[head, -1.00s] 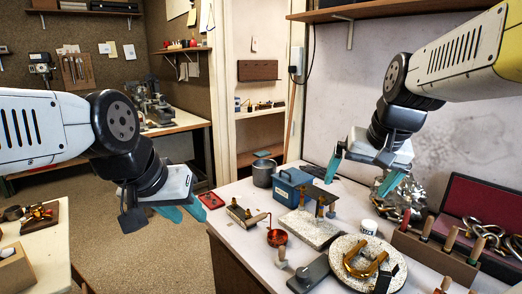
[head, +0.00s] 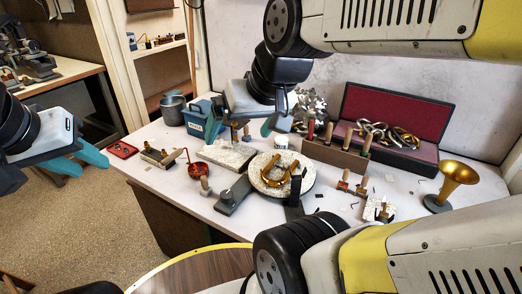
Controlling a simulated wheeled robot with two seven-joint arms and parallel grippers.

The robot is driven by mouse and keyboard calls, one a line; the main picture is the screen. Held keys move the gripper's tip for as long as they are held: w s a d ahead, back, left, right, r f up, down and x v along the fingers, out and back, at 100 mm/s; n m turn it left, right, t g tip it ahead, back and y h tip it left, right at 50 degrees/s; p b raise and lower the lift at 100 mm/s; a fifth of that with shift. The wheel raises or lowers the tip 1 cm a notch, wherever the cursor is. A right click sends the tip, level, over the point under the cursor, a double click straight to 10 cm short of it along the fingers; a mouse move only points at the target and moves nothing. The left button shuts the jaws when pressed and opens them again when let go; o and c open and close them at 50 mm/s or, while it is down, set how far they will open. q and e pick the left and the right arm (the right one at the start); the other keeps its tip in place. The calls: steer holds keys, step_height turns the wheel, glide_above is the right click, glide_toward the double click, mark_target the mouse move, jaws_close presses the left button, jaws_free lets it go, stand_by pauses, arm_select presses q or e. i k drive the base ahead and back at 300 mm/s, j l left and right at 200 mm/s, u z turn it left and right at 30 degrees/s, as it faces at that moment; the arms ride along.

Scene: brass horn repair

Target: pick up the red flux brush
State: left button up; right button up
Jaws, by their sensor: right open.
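A thin red stick (head: 187,156), possibly the flux brush, stands up from a small red pot (head: 195,171) on the workbench. A red-handled tool (head: 311,129) also stands in the wooden rack (head: 335,154); I cannot tell for sure which is the brush. My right gripper (head: 267,127) is open above the bench, right of the red pot and left of the rack; only one teal finger shows clearly. My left gripper (head: 80,161) is off the bench's left side over the floor, its teal fingers apart and empty.
A round pale disc (head: 308,182) with a brass piece lies mid-bench, with a grey block (head: 232,193) beside it. A round wooden top (head: 195,272) is nearest.

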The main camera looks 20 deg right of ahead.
mark_target(312, 124)
steer(key=z, duration=1.35)
steer(key=j+z, duration=0.25)
steer(key=z, duration=0.15)
steer(key=j+z, duration=0.25)
steer(key=z, duration=0.15)
steer(key=j+z, duration=0.25)
steer(key=z, duration=0.15)
